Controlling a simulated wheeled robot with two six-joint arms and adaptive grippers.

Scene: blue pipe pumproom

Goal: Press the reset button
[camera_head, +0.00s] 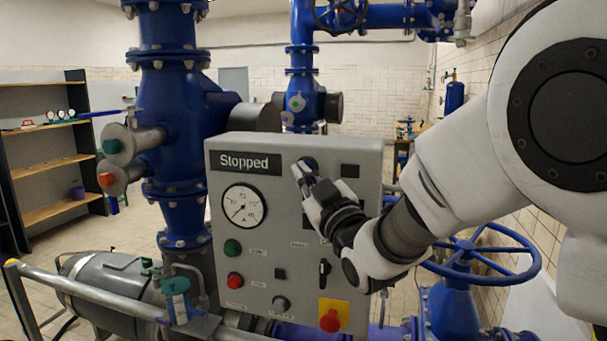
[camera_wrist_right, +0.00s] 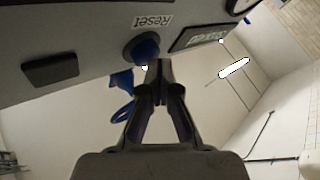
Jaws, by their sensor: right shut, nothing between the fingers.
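The grey control panel (camera_head: 345,150) stands in front of me with a display reading "Stopped" (camera_head: 245,162). The blue reset button (camera_wrist_right: 146,48) sits in a dark round collar beside a "Reset" label (camera_wrist_right: 153,20) in the wrist view. In the head view the button (camera_head: 310,162) shows as a dark round shape at the panel's upper middle, partly covered by my gripper. My right gripper (camera_head: 300,172) is shut and empty, its fingertips (camera_wrist_right: 159,66) right at the button's edge. I cannot tell whether they touch it. My left gripper is out of view.
The panel also carries a gauge (camera_head: 243,206), a green button (camera_head: 233,248), a red button (camera_head: 235,280) and a red emergency stop (camera_head: 330,321) on yellow. Blue pipes (camera_head: 172,130) stand behind it. A blue handwheel (camera_head: 482,252) is close below my right arm.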

